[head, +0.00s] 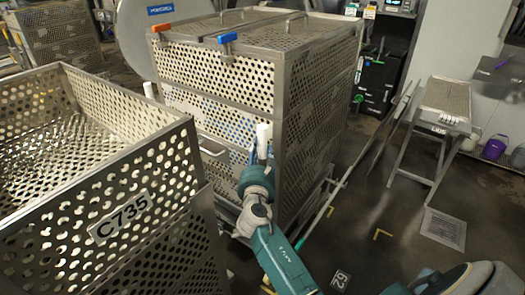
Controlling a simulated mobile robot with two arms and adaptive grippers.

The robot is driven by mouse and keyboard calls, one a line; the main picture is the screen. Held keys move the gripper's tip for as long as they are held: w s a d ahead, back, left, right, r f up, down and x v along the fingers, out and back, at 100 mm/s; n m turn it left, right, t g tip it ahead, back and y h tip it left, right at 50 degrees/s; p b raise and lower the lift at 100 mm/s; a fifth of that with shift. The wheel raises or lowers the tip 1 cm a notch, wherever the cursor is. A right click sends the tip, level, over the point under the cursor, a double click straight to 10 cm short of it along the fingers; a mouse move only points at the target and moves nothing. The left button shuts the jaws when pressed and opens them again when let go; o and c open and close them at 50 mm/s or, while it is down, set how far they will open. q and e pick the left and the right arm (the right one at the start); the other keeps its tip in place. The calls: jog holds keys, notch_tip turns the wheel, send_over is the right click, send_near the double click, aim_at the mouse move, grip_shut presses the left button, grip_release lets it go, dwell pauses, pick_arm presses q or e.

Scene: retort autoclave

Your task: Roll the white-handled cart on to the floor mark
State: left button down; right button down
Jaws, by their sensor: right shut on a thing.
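The white-handled cart is a tall perforated metal cage cart (312,120) in the middle of the head view. One upright white handle (264,136) shows at its near side, and another white handle (148,89) shows farther left. My right gripper (262,165) is shut on the nearer handle, around its lower part. My left gripper is not in view.
A metal stand (440,118) with a tray top is at the right, near a floor drain (444,227). A round door (138,45) is behind.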

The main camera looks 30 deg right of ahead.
jog(key=c, duration=1.4)
grip_release()
jog(key=shift+w+a+f, duration=0.1)
jog(key=shift+a+f, duration=0.1)
jog(key=shift+a, duration=0.5)
jog(key=shift+o, duration=1.4)
jog(key=shift+w+a+r, duration=0.1)
jog(key=shift+a+r, duration=0.05)
jog(key=shift+a, duration=0.1)
jog(key=shift+d+r, duration=0.1)
jog(key=shift+d+r, duration=0.1)
jog(key=shift+d, duration=0.1)
jog(key=v, duration=1.2)
